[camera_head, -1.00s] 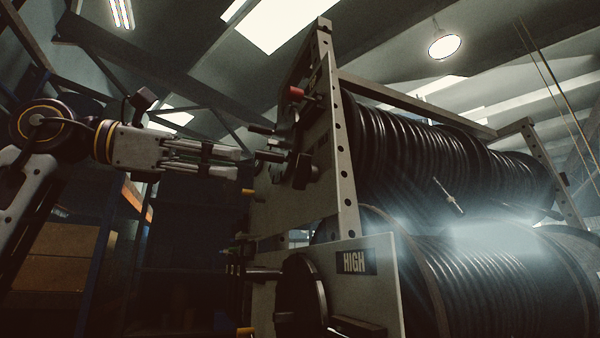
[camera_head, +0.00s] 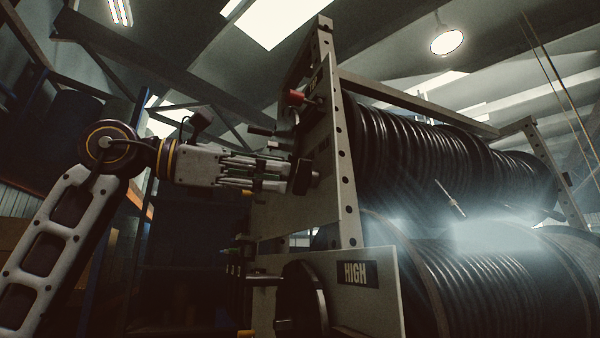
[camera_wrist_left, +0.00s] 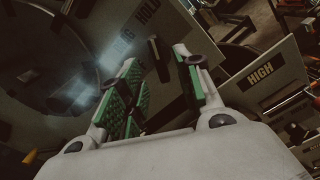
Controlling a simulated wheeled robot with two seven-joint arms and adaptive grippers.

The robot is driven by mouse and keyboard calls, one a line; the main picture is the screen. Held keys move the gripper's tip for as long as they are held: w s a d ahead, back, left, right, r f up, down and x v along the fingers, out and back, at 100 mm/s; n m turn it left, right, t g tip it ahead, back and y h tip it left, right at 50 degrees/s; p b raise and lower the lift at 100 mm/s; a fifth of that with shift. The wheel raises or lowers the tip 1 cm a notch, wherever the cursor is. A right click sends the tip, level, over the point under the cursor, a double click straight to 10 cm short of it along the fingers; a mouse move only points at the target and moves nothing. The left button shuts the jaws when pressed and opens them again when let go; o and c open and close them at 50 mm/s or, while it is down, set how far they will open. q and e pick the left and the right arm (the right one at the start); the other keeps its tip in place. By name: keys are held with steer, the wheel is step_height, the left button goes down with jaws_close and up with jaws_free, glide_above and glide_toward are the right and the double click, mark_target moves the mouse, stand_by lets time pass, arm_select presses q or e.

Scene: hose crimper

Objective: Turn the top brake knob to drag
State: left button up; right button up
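The top brake knob (camera_head: 302,176) is a dark block on the pale upper side panel (camera_head: 330,130) of the hose rack. My left gripper (camera_head: 284,173) points right at it, its fingertips close to or overlapping the knob in the head view. In the left wrist view my left gripper (camera_wrist_left: 158,78) has its green-padded fingers spread apart. A dark bar, seemingly the knob (camera_wrist_left: 160,62), shows between them; I cannot tell whether they touch it. My right gripper is not in view.
Below is a second panel marked "HIGH" (camera_head: 358,273) with a dark round disc (camera_head: 303,298). A red knob (camera_head: 295,96) sticks out above the brake knob. Black hose reels (camera_head: 430,160) fill the right.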

mark_target(296, 177)
arm_select(q)
steer(key=p+x, duration=0.1)
steer(key=x, duration=0.3)
steer(key=shift+d+r, duration=0.1)
steer(key=shift+d, duration=0.1)
steer(key=shift+p+x, duration=0.3)
steer(key=shift+x, duration=0.5)
steer(key=shift+a, duration=0.1)
steer(key=shift+c, duration=0.3)
steer(key=c, duration=0.6)
steer(key=shift+c, duration=0.2)
